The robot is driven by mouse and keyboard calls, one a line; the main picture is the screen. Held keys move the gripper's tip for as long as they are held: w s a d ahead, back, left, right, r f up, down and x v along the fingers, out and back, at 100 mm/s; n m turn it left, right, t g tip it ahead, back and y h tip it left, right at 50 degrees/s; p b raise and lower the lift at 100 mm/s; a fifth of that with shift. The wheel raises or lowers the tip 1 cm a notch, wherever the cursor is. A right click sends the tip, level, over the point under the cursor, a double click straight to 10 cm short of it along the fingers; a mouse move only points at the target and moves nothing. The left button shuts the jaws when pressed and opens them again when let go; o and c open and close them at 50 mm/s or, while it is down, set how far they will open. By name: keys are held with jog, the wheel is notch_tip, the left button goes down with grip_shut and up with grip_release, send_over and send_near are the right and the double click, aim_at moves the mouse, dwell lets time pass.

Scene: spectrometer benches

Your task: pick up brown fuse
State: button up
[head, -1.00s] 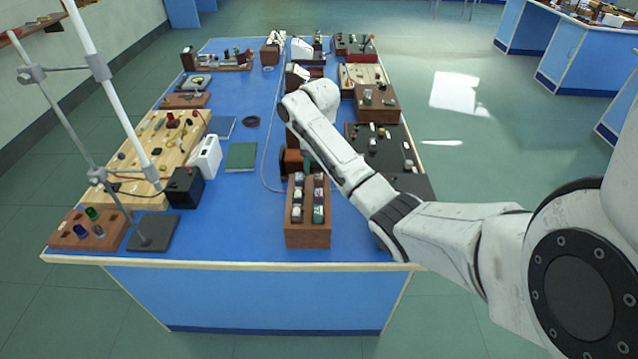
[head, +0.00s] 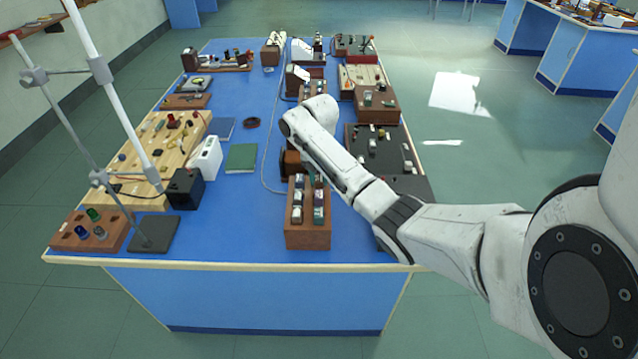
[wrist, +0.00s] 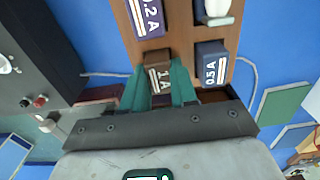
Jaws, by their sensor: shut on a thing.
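The brown fuse (wrist: 157,60), marked 1 A, shows in the middle of the wrist view between the green fingertips of my gripper (wrist: 160,83). The fingers are shut on it. It is at the wooden fuse rack (wrist: 182,42), and I cannot tell whether it is clear of its slot. A purple fuse (wrist: 144,16) marked 0.2 A and a dark blue fuse (wrist: 211,66) marked 0.5 A sit close by in the rack.
A black box (head: 185,188), a white device (head: 206,157) and a green book (head: 241,157) lie left of the rack. A dark panel (head: 376,147) lies behind my arm to the right. Bare blue bench (head: 240,220) lies left of the rack.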

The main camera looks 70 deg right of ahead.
grip_shut()
